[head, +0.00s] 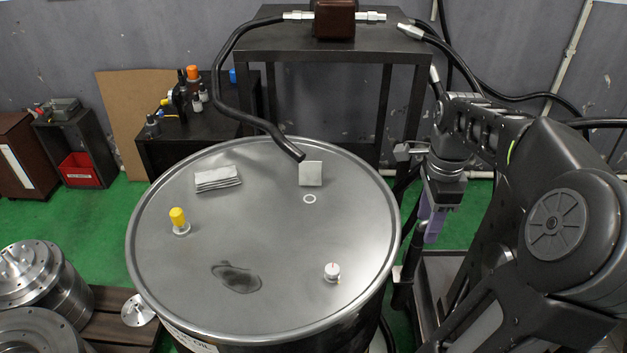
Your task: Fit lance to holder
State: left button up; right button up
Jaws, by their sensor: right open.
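No part is plainly marked as the lance or the holder. A black curved pipe (228,82) runs from a brown block with metal end fittings (335,18) on the back table down to the drum lid, where its dark free end is beside a small upright grey plate (311,174). A black hose with a silver end fitting (411,31) lies at the table's right edge. My right gripper (433,226) points down just right of the drum, open, apart from the pipe and the silver fitting. My left gripper is out of view.
The large steel drum (270,240) fills the middle. Its lid carries folded grey cloth (217,179), a yellow-capped fitting (179,220), a white cap (331,271) and a white ring (309,198). A dark bench with bottles (190,135) stands behind left. Metal cylinders (38,275) sit lower left.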

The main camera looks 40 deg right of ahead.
notch_tip(320, 180, up, 6)
jog(key=shift+f, duration=0.2)
notch_tip(320, 180, up, 2)
jog(key=shift+r+p, duration=0.15)
jog(key=shift+p, duration=0.75)
